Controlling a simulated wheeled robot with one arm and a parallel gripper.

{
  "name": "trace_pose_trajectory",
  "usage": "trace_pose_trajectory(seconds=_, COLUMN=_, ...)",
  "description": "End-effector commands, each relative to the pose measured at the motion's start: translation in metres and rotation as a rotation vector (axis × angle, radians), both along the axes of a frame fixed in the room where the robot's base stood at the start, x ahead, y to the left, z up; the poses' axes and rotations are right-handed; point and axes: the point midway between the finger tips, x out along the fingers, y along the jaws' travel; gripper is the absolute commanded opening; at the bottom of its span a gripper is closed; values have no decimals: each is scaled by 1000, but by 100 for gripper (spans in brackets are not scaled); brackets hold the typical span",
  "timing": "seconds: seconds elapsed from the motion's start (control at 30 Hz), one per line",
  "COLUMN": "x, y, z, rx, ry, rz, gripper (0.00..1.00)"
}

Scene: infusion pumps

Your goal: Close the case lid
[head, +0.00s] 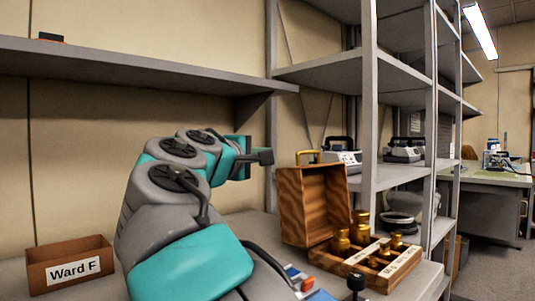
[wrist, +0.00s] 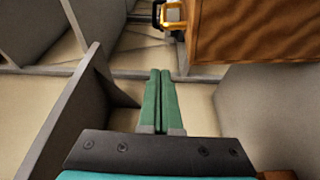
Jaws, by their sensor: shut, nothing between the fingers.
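The wooden case stands on the bench in the head view, with its lid (head: 313,203) raised upright at the back and a brass handle (head: 307,156) on the lid's top edge. The case base (head: 372,262) is open towards the front and holds several brass weights (head: 361,228). My gripper (head: 262,156) is to the left of the lid and above it, apart from it. In the wrist view my gripper (wrist: 160,75) is shut with its green fingers together and nothing between them. The lid's wood (wrist: 250,32) and its handle (wrist: 172,15) show ahead at the upper right.
A "Ward F" box (head: 70,264) stands at the left on the bench. A wall shelf (head: 130,70) runs above my arm. A grey shelving rack (head: 368,120) with pumps (head: 345,158) stands behind and right of the case. Small coloured items (head: 300,278) lie in front of the case.

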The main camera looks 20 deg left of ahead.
Motion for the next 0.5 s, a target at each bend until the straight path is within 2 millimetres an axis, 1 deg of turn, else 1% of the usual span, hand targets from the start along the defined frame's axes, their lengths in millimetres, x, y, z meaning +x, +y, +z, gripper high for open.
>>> trace_pose_trajectory(seconds=0.03, x=11, y=0, z=-1, rx=1, ry=4, rz=1, gripper=0)
trace_pose_trajectory(seconds=0.2, x=38, y=-2, z=2, rx=4, ry=2, rz=0, gripper=0)
trace_pose_trajectory(seconds=0.5, x=72, y=-5, z=2, rx=3, ry=2, rz=-2, gripper=0)
